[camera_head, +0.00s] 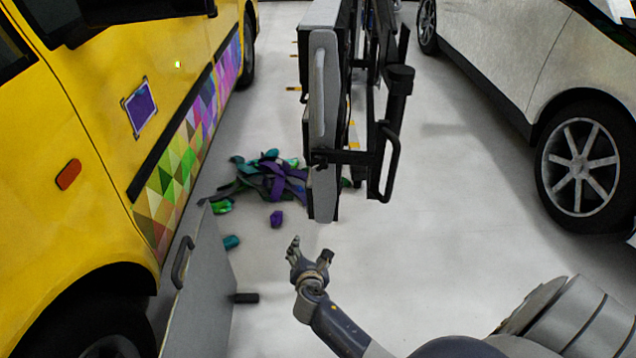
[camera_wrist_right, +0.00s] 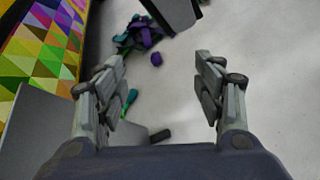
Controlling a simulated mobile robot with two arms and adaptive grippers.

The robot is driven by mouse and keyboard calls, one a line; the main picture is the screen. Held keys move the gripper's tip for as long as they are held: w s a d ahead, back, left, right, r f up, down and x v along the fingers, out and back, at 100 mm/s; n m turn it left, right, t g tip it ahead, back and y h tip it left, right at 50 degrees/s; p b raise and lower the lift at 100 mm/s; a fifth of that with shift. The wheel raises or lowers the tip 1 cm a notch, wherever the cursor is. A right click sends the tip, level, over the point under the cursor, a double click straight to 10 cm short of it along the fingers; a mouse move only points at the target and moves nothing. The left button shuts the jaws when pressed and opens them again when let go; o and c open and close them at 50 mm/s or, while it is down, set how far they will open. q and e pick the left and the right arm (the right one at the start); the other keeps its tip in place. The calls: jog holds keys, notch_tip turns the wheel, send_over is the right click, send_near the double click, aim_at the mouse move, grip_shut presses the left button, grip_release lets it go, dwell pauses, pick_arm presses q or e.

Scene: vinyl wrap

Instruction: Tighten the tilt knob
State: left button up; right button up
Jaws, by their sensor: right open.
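My right gripper (camera_head: 310,250) is open and empty, in the lower middle of the head view. In the right wrist view its two fingers (camera_wrist_right: 161,66) stand wide apart with only floor and distant things between them. A grey upright machine panel (camera_head: 324,85) with a black bracket and handle (camera_head: 388,160) stands beyond and above the gripper, apart from it. A small dark knob-like part (camera_head: 319,159) shows on its lower left side. I cannot tell for sure whether this is the tilt knob. My left gripper is not in view.
A yellow van (camera_head: 100,130) with coloured triangle wrap stands left. A grey panel (camera_head: 205,290) with a handle and a black stub (camera_head: 246,298) is at lower left. Vinyl scraps (camera_head: 272,178) lie on the floor. A white car (camera_head: 520,60) stands right.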

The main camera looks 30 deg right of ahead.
jog(key=w+d+r+n+t+h+b, duration=0.2)
jog(key=w+d+r+h, duration=0.15)
jog(key=r, duration=0.55)
jog(key=n+h+b, duration=0.2)
send_near(319, 165)
jog(key=shift+t, duration=0.4)
jog(key=x, duration=0.2)
jog(key=b+x, duration=0.1)
jog(key=x, duration=0.2)
jog(key=b+x, duration=0.1)
jog(key=x, duration=0.1)
jog(key=shift+d+f, duration=0.25)
jog(key=shift+d, duration=0.05)
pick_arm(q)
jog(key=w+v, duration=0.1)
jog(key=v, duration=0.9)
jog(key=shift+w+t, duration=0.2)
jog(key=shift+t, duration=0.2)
pick_arm(e)
jog(key=shift+w+d, duration=0.45)
jog(key=shift+w, duration=0.1)
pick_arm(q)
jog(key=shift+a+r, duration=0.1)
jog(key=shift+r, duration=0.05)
pick_arm(e)
jog(key=c, duration=1.1)
